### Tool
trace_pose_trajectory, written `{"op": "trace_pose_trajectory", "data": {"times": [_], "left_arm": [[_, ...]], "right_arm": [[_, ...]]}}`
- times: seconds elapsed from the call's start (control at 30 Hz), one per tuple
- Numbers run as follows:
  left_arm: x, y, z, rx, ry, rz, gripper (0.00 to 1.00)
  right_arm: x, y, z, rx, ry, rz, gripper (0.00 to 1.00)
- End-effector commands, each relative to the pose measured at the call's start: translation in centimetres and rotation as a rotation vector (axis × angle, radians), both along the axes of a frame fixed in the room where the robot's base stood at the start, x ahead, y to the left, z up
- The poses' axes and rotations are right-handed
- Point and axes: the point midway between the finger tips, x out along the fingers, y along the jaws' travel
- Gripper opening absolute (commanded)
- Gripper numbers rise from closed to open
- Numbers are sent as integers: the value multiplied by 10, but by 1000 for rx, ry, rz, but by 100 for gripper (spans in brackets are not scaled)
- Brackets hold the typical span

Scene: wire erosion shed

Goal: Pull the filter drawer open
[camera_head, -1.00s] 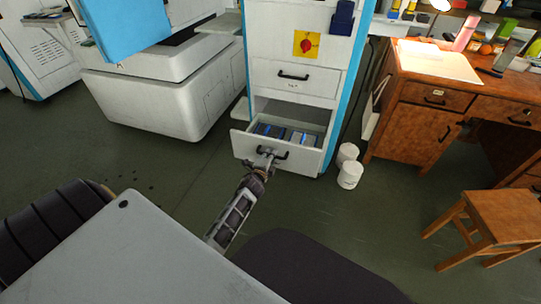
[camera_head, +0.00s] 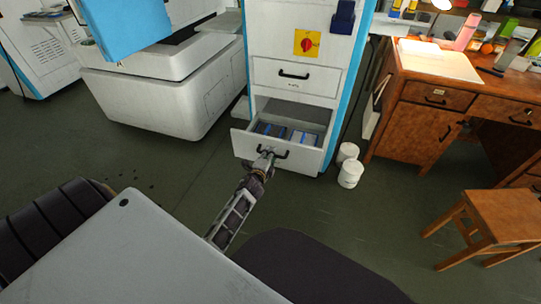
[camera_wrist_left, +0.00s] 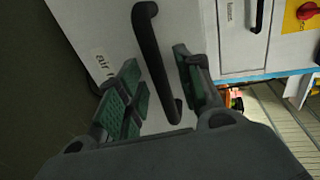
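The lower drawer (camera_head: 303,158) of the white cabinet stands partly open, with blue and grey filter-like packs (camera_head: 285,132) inside. My left gripper (camera_head: 266,154) is at the left part of its black handle (camera_head: 295,154). In the left wrist view, the drawer front (camera_wrist_left: 103,25) bears a label partly reading "air". The black handle (camera_wrist_left: 150,40) passes between the green-padded fingers of my left gripper (camera_wrist_left: 160,92). The fingers stand apart on either side of the handle, with no clear grip on it. My right gripper is not in view.
A shut drawer (camera_head: 318,80) is above, on the cabinet (camera_head: 280,20). White tubs (camera_head: 350,174) stand on the floor right of it. A wooden desk (camera_head: 410,125) and stool (camera_head: 495,215) are further right. A white machine (camera_head: 150,95) stands left. The floor before the drawer is clear.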

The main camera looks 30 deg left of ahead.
Motion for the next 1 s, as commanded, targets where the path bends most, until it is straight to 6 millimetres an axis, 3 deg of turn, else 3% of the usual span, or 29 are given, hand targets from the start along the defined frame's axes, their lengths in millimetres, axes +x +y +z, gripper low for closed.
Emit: {"op": "trace_pose_trajectory", "data": {"times": [1.0], "left_arm": [[-86,-21,18,-1,1,0,35]], "right_arm": [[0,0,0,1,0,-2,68]]}}
